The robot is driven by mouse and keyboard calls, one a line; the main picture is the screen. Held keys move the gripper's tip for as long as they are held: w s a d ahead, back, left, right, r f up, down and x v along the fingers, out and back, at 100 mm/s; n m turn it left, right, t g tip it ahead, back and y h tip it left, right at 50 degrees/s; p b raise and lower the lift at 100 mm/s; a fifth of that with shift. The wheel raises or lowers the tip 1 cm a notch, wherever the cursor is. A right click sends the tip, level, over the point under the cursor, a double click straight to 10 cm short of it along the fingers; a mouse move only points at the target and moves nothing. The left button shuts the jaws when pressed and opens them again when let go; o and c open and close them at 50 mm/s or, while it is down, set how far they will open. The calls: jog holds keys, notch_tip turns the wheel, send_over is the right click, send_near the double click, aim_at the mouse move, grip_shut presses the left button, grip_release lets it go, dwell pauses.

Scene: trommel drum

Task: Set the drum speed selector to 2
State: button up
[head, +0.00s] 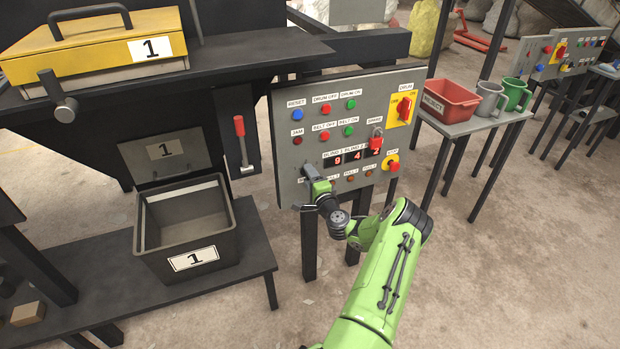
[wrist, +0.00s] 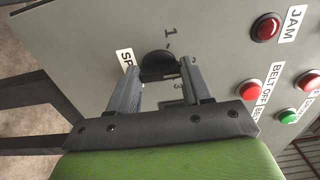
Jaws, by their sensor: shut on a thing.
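The drum speed selector is a round black knob (wrist: 157,62) on the grey control panel (head: 290,140). In the wrist view its label begins "SP", and a 1 and a 3 show beside it. The 2 and the knob's pointer cannot be made out. My gripper (wrist: 164,75) has one finger on each side of the knob and is shut on it. In the head view my gripper (head: 313,182) is at the panel's lower left and mostly hides the knob.
Red and green belt and drum buttons (head: 325,109) and the jam lamp (wrist: 265,27) are close by on the panel. A yellow-backed rotary switch (head: 402,108) and a stop button (head: 393,166) are at its right. A red-handled lever (head: 240,127) stands to the left.

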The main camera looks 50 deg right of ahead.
jog(key=shift+f, duration=0.1)
jog(key=o, duration=1.1)
jog(key=shift+c, duration=0.2)
jog(key=shift+s, duration=0.1)
jog(key=p+v, duration=0.2)
jog(key=v, duration=1.3)
jog(key=shift+s+a, duration=0.2)
jog(key=shift+s, duration=0.1)
